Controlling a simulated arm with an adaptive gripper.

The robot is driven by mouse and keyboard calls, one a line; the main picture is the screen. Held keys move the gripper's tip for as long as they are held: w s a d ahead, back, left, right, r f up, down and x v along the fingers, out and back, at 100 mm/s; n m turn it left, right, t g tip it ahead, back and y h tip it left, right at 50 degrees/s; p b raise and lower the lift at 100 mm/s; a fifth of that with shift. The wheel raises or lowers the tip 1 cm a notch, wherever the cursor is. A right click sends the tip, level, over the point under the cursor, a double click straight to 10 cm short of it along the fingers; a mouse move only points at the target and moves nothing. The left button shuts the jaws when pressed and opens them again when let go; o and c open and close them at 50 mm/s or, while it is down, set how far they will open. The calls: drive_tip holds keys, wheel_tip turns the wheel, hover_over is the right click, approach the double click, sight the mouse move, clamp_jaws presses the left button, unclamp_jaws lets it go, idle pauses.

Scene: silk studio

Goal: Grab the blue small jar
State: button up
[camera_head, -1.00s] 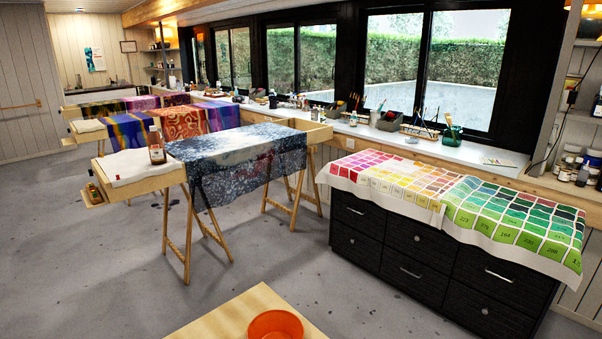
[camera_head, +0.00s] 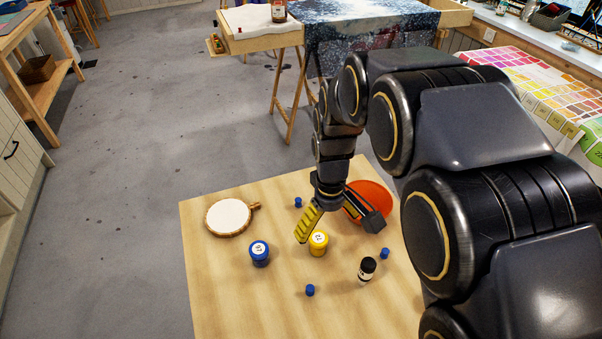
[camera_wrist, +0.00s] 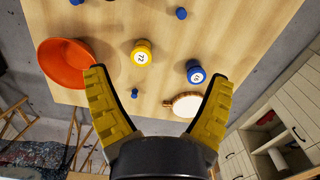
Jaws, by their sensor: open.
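The blue small jar (camera_head: 259,253) stands on the wooden table, left of a yellow jar (camera_head: 318,243); both have white numbered lids. In the wrist view the blue jar (camera_wrist: 195,73) is ahead of the right finger and the yellow jar (camera_wrist: 142,54) lies between the finger directions. My gripper (camera_head: 338,222) is open and empty above the table, close to the yellow jar and to the right of the blue jar in the head view. Its yellow fingers also show wide apart in the wrist view (camera_wrist: 160,88). It touches neither jar in the wrist view.
An orange bowl (camera_head: 370,202) is partly behind my gripper. A round wooden piece with a white face (camera_head: 229,217) lies at the left. A black-capped bottle (camera_head: 367,269) and several small blue pieces (camera_head: 310,290) are on the table (camera_head: 215,300). The table's front left is clear.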

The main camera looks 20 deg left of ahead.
sight(258, 248)
drive_tip(key=a+f+n, duration=0.1)
drive_tip(key=a+f, duration=0.3)
drive_tip(key=a, duration=0.1)
drive_tip(key=s+a+f+n, duration=0.1)
drive_tip(key=a+f+n, duration=0.1)
drive_tip(key=a+f, duration=0.2)
drive_tip(key=s+a+f+n, duration=0.1)
drive_tip(key=a+f+n, duration=0.1)
drive_tip(key=a+f, duration=0.2)
drive_tip(key=shift+a, duration=1.2)
wheel_tip(258, 248, down, 8)
drive_tip(key=shift+w+d+r, duration=0.1)
drive_tip(key=shift+w, duration=0.05)
drive_tip(key=c, duration=1.2)
